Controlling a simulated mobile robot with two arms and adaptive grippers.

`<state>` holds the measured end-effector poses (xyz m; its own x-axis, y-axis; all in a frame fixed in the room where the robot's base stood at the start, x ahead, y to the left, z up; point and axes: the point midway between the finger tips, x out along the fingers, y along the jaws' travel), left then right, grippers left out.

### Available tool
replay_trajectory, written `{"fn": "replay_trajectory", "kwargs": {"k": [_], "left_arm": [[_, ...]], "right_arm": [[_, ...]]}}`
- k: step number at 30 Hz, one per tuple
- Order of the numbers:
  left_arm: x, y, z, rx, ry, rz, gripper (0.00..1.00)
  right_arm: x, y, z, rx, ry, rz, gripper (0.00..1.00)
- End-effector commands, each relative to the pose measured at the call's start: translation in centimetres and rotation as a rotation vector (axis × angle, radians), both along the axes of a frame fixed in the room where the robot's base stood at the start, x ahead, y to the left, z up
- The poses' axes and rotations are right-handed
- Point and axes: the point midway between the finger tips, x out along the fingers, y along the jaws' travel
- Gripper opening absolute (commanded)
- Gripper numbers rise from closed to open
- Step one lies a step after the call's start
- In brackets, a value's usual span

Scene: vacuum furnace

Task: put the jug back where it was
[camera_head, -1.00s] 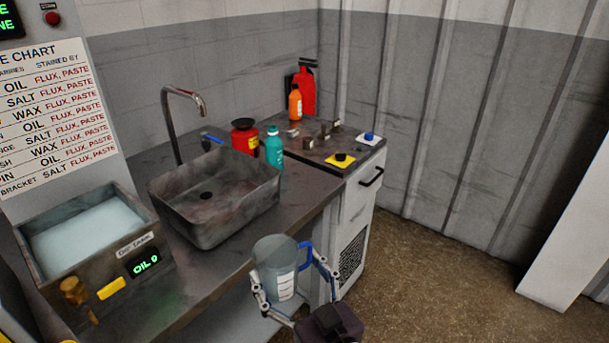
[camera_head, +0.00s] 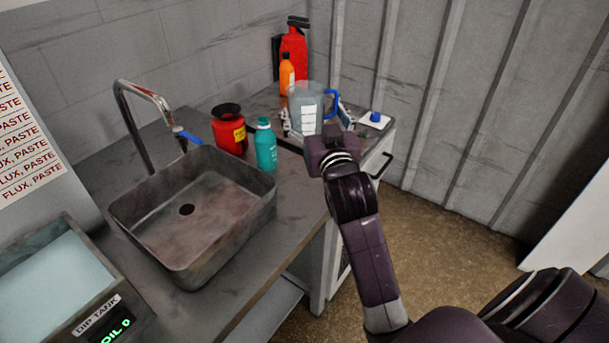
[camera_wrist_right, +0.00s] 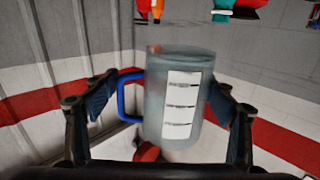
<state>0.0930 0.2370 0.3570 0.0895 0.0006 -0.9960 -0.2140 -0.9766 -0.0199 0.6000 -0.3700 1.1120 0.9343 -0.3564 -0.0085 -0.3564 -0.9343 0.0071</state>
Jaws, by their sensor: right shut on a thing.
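The jug (camera_head: 305,108) is clear grey with a white label and a blue handle. It shows large in the right wrist view (camera_wrist_right: 178,100), with the handle on its left side there. My right gripper (camera_head: 318,122) is shut on the jug's body, with a finger on each side. In the head view the jug is upright over the counter section at the back right. I cannot tell whether its base touches the surface. My left gripper is not in view.
A teal bottle (camera_head: 265,147), a red container (camera_head: 229,132) and an orange bottle (camera_head: 287,74) stand on the counter. A red extinguisher (camera_head: 294,50) is behind. The sink (camera_head: 190,215) and dip tank (camera_head: 55,275) are at left. A white pad with a blue knob (camera_head: 375,119) lies right of the jug.

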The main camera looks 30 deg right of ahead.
Motion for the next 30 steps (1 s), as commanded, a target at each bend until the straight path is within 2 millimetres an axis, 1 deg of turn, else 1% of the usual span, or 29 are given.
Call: {"fn": "replay_trajectory", "kwargs": {"k": [1,2,5,8,15,21,24,30], "left_arm": [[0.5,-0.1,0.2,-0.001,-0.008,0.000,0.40],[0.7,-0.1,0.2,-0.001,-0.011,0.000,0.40],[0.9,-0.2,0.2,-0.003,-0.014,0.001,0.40],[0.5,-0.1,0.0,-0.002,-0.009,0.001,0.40],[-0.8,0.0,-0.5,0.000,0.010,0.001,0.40],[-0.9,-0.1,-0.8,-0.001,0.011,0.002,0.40],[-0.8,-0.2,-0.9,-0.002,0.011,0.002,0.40],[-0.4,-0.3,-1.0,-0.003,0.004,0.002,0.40]], "right_arm": [[0.2,-0.4,0.6,0.000,-0.003,-0.007,0.48],[0.3,-0.6,0.8,0.000,-0.003,-0.010,0.48],[0.5,-1.0,0.5,0.001,0.002,-0.017,0.48],[0.5,-1.1,-1.2,0.000,0.006,-0.019,0.48],[0.4,-1.0,-7.3,0.001,0.008,-0.018,0.48],[0.4,-1.0,-12.0,0.002,0.005,-0.019,0.48],[0.4,-1.0,-13.6,0.001,0.003,-0.018,0.48],[0.4,-1.1,-15.1,0.000,0.001,-0.019,0.48]]}}
